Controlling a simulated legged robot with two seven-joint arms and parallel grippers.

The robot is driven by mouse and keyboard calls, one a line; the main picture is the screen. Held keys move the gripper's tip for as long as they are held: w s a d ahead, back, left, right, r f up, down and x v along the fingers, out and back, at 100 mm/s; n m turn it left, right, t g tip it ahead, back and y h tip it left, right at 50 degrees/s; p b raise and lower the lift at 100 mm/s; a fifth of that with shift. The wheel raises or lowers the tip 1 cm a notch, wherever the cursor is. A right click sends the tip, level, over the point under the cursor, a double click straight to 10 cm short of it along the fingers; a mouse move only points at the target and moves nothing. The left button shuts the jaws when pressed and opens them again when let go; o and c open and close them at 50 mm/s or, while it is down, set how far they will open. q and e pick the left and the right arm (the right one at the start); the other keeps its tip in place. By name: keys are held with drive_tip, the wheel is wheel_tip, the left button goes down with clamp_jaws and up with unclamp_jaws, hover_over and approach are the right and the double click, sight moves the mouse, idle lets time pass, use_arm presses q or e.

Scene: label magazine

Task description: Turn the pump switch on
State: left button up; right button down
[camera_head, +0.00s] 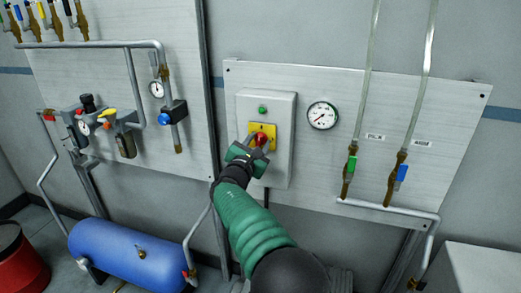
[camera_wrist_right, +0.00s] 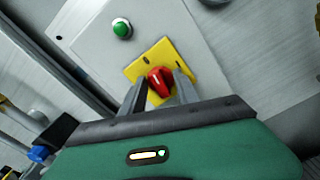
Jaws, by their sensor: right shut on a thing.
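The pump switch is a red rotary knob (camera_head: 261,139) on a yellow plate (camera_head: 264,129), set in a grey box on a metal wall panel. In the right wrist view the red knob (camera_wrist_right: 160,80) stands between the two grey fingers, tilted relative to the yellow plate (camera_wrist_right: 178,58). My right gripper (camera_head: 255,147) is shut on the knob, coming from below and in front. The fingers hide part of the knob and the plate's lower edge. A green indicator (camera_head: 262,109) sits above the plate. My left gripper is not in view.
A round gauge (camera_head: 322,115) is right of the grey box (camera_head: 284,168). Further right are a green-handled valve (camera_head: 351,165) and a blue-handled valve (camera_head: 402,172) on pipes. A blue tank (camera_head: 130,252) and a red drum (camera_head: 20,265) stand at lower left.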

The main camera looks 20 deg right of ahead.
drive_tip(key=m+b, duration=0.3)
drive_tip(key=b, duration=0.1)
drive_tip(key=m+b, duration=0.4)
drive_tip(key=b, duration=0.1)
drive_tip(key=m+b, duration=0.4)
drive_tip(key=shift+d+f, duration=0.2)
drive_tip(key=shift+f, duration=0.1)
drive_tip(key=m+b, duration=0.3)
drive_tip(key=shift+r+m, duration=0.2)
drive_tip(key=shift+m, duration=0.1)
drive_tip(key=shift+r+m+b, duration=0.1)
drive_tip(key=shift+m+b, duration=0.2)
drive_tip(key=shift+m, duration=0.2)
drive_tip(key=shift+s+r, duration=0.1)
drive_tip(key=shift+r, duration=0.05)
drive_tip(key=c, duration=1.3)
unclamp_jaws()
drive_tip(key=o, duration=0.4)
drive_tip(key=shift+f, duration=0.25)
